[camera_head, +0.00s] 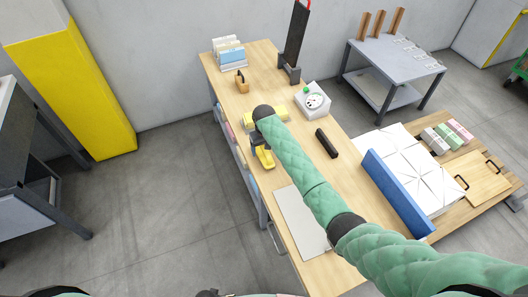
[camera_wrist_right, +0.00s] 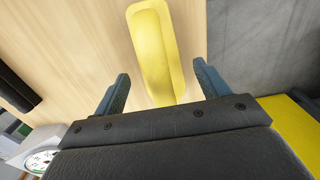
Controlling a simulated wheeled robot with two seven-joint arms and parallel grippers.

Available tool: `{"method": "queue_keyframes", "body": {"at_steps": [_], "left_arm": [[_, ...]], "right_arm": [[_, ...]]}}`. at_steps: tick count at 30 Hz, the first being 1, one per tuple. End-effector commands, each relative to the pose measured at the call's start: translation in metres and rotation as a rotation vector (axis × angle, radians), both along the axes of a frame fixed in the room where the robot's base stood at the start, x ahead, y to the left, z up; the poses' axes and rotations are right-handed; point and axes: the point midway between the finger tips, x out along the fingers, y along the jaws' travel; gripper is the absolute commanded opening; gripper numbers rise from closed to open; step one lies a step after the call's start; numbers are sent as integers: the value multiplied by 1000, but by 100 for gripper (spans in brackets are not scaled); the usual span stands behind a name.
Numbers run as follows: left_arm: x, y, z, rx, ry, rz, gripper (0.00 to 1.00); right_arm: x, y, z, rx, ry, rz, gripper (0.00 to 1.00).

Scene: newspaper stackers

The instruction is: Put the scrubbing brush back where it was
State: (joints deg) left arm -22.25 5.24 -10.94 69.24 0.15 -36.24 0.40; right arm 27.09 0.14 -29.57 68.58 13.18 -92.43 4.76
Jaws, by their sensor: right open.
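A long yellow piece with rounded ends and a raised rim (camera_wrist_right: 155,50) lies on the wooden worktable; it looks like the scrubbing brush's back, but no bristles show. In the head view it appears as a small yellow shape (camera_head: 264,157) near the table's left edge. My right gripper (camera_head: 259,148) is open just over its far end. In the right wrist view the two blue fingers (camera_wrist_right: 160,88) stand apart on either side of it, with visible gaps. I cannot tell whether they are level with it. My left gripper is out of view.
Another yellow object (camera_head: 280,114) lies farther back, partly behind my right arm. A white dial scale (camera_head: 312,101), a black bar (camera_head: 326,143), a tan handled block (camera_head: 241,84) and a grey board (camera_head: 299,222) are on the table. A blue panel (camera_head: 397,192) stands at right.

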Motion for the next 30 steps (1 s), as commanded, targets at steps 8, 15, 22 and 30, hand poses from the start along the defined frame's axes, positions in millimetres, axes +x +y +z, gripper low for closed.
{"method": "queue_keyframes", "body": {"at_steps": [8,15,22,30], "left_arm": [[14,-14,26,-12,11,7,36],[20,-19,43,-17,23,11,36],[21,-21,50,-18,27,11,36],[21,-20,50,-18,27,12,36]], "right_arm": [[1,1,53,1,-3,0,74],[1,0,86,1,-2,0,74],[0,0,98,0,-1,0,74],[0,0,98,0,0,0,74]]}}
